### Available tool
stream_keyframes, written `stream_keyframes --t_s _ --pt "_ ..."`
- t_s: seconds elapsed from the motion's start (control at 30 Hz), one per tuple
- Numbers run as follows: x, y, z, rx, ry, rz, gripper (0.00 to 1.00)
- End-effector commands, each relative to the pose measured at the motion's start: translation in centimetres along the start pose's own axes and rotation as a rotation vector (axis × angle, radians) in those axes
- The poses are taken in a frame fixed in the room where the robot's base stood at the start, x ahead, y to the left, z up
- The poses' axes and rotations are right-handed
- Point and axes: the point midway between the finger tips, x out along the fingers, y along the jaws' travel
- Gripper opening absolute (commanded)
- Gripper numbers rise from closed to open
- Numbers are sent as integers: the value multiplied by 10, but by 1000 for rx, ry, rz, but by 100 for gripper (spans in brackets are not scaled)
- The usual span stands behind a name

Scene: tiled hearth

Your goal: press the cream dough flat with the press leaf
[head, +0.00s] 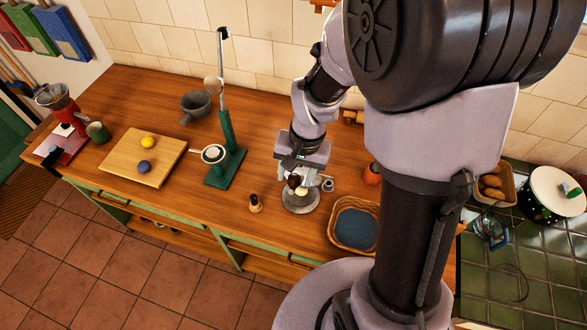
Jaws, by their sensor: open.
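A round grey metal press (300,205) stands on the wooden counter below my gripper. A small cream lump (302,191), which looks like the dough, shows on it, partly covered. A dark brown knob (293,181) is beside the lump, just under the gripper. The press leaf itself is hard to make out behind the gripper, so I cannot tell its angle. My gripper (297,172) is open and points down over the press, close to the knob. Whether it touches the knob is unclear.
A blue-lined basket (355,228) and orange pot (372,174) stand right.

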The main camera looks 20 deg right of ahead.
Motion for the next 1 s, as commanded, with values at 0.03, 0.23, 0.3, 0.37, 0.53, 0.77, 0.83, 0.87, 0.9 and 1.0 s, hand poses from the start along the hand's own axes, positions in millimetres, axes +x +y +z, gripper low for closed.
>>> stream_keyframes --t_s 0.03,0.23,0.3,0.37,0.53,0.77,0.83,0.87,0.9,1.0 --pt "1 0 0 0 0 0 49" --pt "0 0 0 0 0 0 47" --pt "0 0 0 0 0 0 34" --pt "0 0 0 0 0 0 22" --pt "0 0 0 0 0 0 0" --pt "0 0 0 0 0 0 0" --pt "0 0 0 0 0 0 0" --pt "0 0 0 0 0 0 0" --pt "0 0 0 0 0 0 0" --pt "0 0 0 0 0 0 0"
